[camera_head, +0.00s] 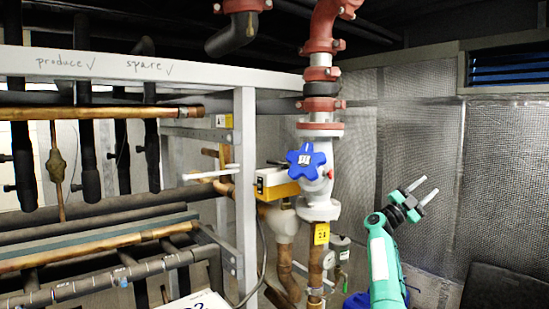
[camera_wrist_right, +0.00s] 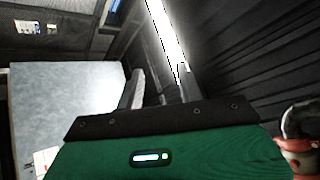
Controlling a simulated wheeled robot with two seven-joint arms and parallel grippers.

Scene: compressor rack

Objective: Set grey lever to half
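A pale grey-white lever (camera_head: 211,173) sticks out roughly level to the left, beside the upright white frame post; it is the likeliest grey lever, but its far end and mount are partly hidden. My right gripper (camera_head: 424,188) is raised to the right of the pipe column, well apart from the lever. Its two fingers are parted with nothing between them, and they also show parted in the right wrist view (camera_wrist_right: 160,80). The lever is not seen in the right wrist view. My left gripper is not in view.
A red-flanged pipe column (camera_head: 322,90) with a blue star-shaped handwheel (camera_head: 306,160) stands between the lever and my right arm. A yellow-and-white box (camera_head: 277,184) sits beside it. Copper and black pipes (camera_head: 95,112) fill the left. Mesh-like wall panels (camera_head: 420,130) stand behind my right gripper.

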